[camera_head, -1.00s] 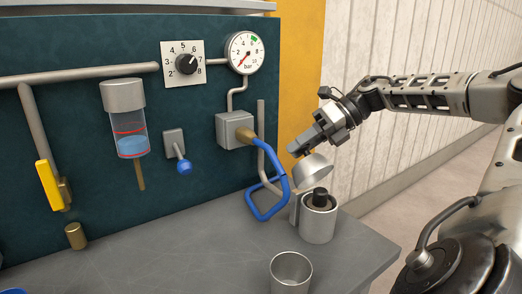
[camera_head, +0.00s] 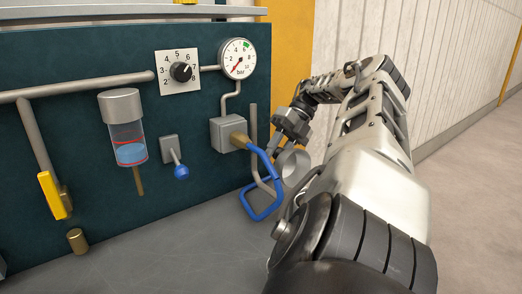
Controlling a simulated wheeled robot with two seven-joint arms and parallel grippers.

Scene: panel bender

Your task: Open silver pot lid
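The silver pot lid (camera_head: 293,167) shows as a round grey disc standing steeply tilted, right of the blue hose loop. My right arm covers its lower right part. The silver pot body is hidden behind that arm. My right gripper (camera_head: 274,147) is just above and left of the lid, beside the bent grey pipe. Its fingers are small and partly overlapped, so I cannot tell whether they are open or touch the lid. My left gripper is not in view.
A dark green panel carries a pressure gauge (camera_head: 238,58), a dial (camera_head: 181,72), a blue-knobbed lever (camera_head: 181,172), a glass cup filter (camera_head: 128,140) and a yellow handle (camera_head: 53,195). A blue hose loop (camera_head: 262,211) hangs close to the lid.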

